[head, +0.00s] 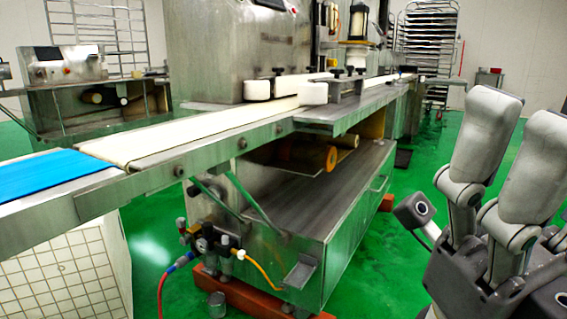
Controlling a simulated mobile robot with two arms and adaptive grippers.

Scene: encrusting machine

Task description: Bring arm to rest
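My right gripper (524,118) is large and close at the right edge in the head view, with its grey, rounded fingers pointing up. Its two fingers stand apart with a gap between them, and I see nothing held there. Floor and wall show around it, and it appears clear of the machine. The right edge of the picture cuts off part of it. My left gripper is not in view. The steel encrusting machine (222,50) fills the middle, with a white conveyor belt (190,133) running toward the lower left.
A blue belt section (45,172) lies at the left. A white tiled block (70,270) stands below it. A red hose (162,290) reaches the floor by the machine's valves. A tray rack (428,40) stands at the back. Green floor (385,270) is free between machine and gripper.

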